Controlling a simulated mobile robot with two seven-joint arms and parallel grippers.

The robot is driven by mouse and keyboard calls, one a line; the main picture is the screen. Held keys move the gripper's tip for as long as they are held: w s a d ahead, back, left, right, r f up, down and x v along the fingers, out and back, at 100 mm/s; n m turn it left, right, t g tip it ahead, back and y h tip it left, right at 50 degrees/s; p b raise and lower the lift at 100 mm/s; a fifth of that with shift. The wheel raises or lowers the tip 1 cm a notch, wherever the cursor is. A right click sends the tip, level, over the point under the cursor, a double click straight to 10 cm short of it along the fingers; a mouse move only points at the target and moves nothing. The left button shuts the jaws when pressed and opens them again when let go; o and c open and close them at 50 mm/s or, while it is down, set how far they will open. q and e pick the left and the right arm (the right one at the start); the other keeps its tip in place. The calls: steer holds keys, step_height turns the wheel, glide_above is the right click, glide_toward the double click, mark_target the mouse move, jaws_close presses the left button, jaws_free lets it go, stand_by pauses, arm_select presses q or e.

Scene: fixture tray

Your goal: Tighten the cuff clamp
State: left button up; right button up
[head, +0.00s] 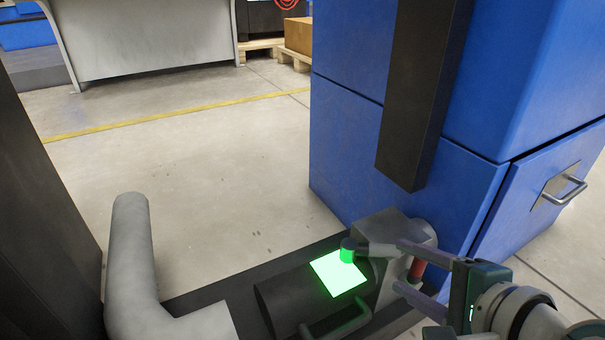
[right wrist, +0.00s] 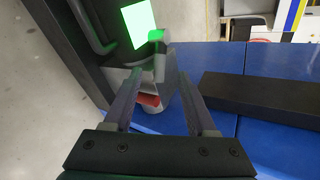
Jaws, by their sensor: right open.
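A dark cuff-like cylinder (head: 290,295) with a glowing green panel (head: 338,273) lies at the bottom of the head view. At its right end is a grey clamp body (head: 392,232), with a short grey lever tipped by a green knob (head: 348,250). A red part (head: 417,268) shows below the body; it also shows in the right wrist view (right wrist: 148,99). My right gripper (head: 397,265) is open, its two fingers spread at the clamp's right side. In the right wrist view the clamp and red part appear between the fingers; contact cannot be told. My left gripper is not in view.
A blue cabinet (head: 345,150) with a black vertical bar (head: 420,90) stands right behind the clamp. A dark curved handle (head: 335,322) sits at the cylinder's front. Open concrete floor lies to the left, with a wooden pallet (head: 262,48) far back.

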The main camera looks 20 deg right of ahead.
mark_target(374, 253)
steer(key=b+x, duration=0.4)
steer(key=x, duration=0.2)
steer(key=shift+w+f, duration=0.1)
steer(key=shift+f, duration=0.15)
steer(key=shift+w+f, duration=0.1)
steer(key=shift+w, duration=0.3)
jaws_close()
stand_by(0.8)
